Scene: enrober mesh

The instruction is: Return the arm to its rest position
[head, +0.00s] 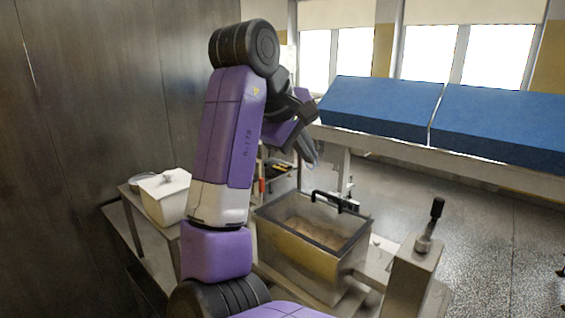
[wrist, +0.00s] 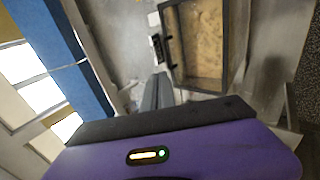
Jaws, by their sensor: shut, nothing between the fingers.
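My purple and black arm stands raised and bent in the head view. My gripper (head: 309,152) hangs at its end, above and behind the open metal tank, apart from it. Its fingers also show in the wrist view (wrist: 157,92), lying close together with nothing held. Part of the gripper is hidden behind my own arm links in the head view.
The open tank (head: 294,258) with brownish contents and a black handle stands before me. A white container (head: 165,197) sits on a bench at left. A post with a black lever (head: 436,212) stands at right. A blue-covered conveyor (head: 379,106) runs behind. Floor at right is clear.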

